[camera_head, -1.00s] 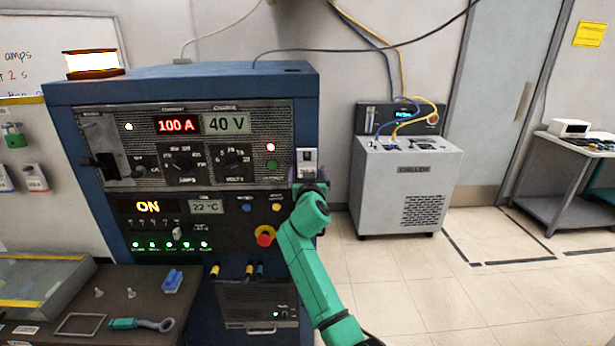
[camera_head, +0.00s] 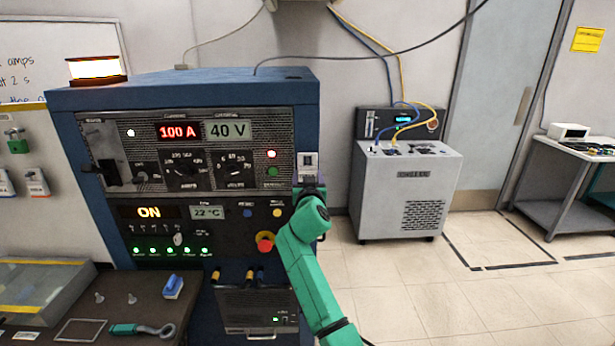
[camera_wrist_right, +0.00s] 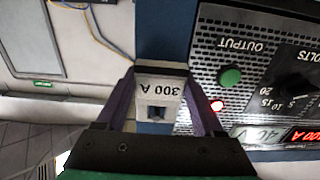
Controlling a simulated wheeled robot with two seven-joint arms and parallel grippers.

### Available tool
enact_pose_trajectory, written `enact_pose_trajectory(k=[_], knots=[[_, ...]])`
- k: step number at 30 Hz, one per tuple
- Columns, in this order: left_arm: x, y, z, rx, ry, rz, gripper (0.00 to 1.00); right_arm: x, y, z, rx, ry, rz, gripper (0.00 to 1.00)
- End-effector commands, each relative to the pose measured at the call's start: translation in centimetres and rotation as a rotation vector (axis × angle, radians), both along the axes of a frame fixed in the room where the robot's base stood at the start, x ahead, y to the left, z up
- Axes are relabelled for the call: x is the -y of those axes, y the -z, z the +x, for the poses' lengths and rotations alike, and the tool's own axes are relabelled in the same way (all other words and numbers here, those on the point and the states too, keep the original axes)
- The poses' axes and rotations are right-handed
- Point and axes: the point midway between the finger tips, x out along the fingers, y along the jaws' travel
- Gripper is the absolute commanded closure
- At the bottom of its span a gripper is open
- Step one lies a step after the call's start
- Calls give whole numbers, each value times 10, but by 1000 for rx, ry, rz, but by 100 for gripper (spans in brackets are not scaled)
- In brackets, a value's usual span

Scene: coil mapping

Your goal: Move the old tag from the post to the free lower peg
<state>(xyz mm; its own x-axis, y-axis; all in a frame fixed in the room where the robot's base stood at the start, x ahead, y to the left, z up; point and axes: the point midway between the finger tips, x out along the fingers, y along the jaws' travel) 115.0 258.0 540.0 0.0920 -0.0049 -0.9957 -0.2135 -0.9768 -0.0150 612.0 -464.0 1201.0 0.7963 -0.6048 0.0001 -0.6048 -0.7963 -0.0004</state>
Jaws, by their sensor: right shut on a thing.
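The old tag (camera_head: 307,165) is a small pale plate at the right edge of the blue cabinet's front. In the right wrist view the tag (camera_wrist_right: 158,94) reads "300 A" upside down and has a square hole with something dark in it. My right gripper (camera_head: 308,185) is shut on the tag, with one purple finger at each side of it. The post is not clearly visible, and I cannot tell whether the tag is still on it. The free lower peg cannot be made out. My left gripper is not in view.
The cabinet (camera_head: 190,87) shows "100 A", "40 V" and "ON". On the wall at left hang a green padlock (camera_head: 18,146) and pale tags (camera_head: 36,182). A dark bench (camera_head: 150,312) with small tools stands at lower left. A grey chiller (camera_head: 405,195) stands right, with open floor before it.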

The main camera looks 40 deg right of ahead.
Motion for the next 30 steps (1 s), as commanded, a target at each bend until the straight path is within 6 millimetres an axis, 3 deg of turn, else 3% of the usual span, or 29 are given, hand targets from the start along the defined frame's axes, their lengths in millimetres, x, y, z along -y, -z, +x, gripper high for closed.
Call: enact_pose_trajectory(k=[30], knots=[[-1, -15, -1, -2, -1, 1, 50, -39, -5, -51, -1, 0, 1, 66]])
